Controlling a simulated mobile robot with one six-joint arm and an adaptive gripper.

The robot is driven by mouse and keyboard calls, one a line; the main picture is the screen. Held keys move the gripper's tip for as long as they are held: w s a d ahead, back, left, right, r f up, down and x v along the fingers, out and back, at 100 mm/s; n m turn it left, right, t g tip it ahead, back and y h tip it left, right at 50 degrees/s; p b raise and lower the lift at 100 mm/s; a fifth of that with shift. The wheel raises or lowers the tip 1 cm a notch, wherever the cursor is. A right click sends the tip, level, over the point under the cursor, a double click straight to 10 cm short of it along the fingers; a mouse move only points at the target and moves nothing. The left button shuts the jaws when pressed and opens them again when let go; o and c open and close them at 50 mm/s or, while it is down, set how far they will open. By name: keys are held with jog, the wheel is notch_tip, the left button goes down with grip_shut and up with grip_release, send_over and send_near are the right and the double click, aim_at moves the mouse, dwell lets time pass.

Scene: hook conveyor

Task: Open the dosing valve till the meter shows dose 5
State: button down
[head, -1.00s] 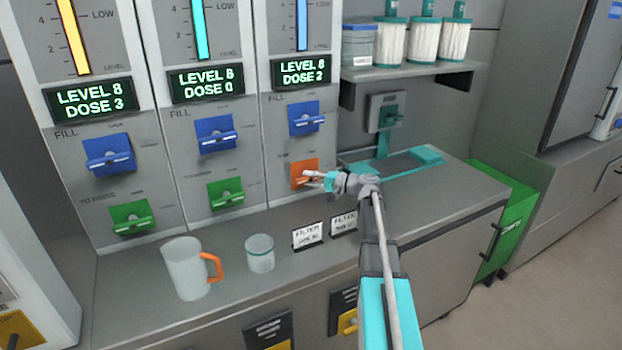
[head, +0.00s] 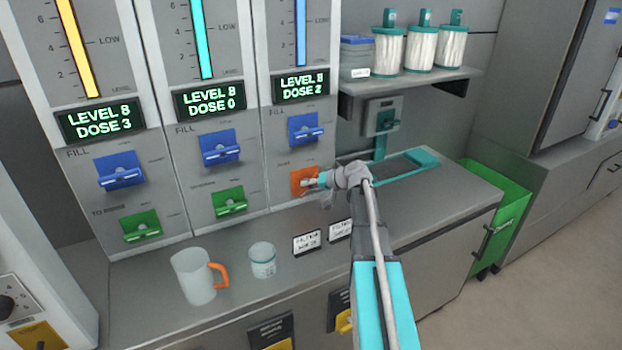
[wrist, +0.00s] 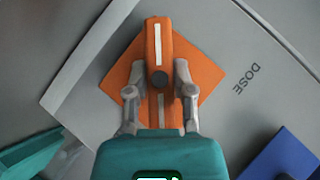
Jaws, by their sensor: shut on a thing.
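The dosing valve is an orange square plate with an orange handle (wrist: 158,48) carrying a white stripe. In the wrist view the handle lies slanted to the edges of its plate (wrist: 118,83), beside the label DOSE. My gripper (wrist: 160,95) is shut on the handle, one finger on each side. In the head view the orange plate (head: 297,183) is partly hidden by my gripper (head: 314,181).
A blue fill valve (head: 304,129) is above the orange one. Two other columns have meters reading dose 3 (head: 99,122) and dose 0 (head: 209,99). A jug (head: 192,279), a cup (head: 262,261) and small signs (head: 306,243) stand on the counter below.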

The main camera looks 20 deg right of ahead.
jog(key=shift+s+a+n+h+p, duration=0.1)
jog(key=shift+n+h+p, duration=0.6)
jog(key=shift+h, duration=0.3)
jog(key=shift+f, duration=0.1)
jog(key=c, duration=0.5)
grip_release()
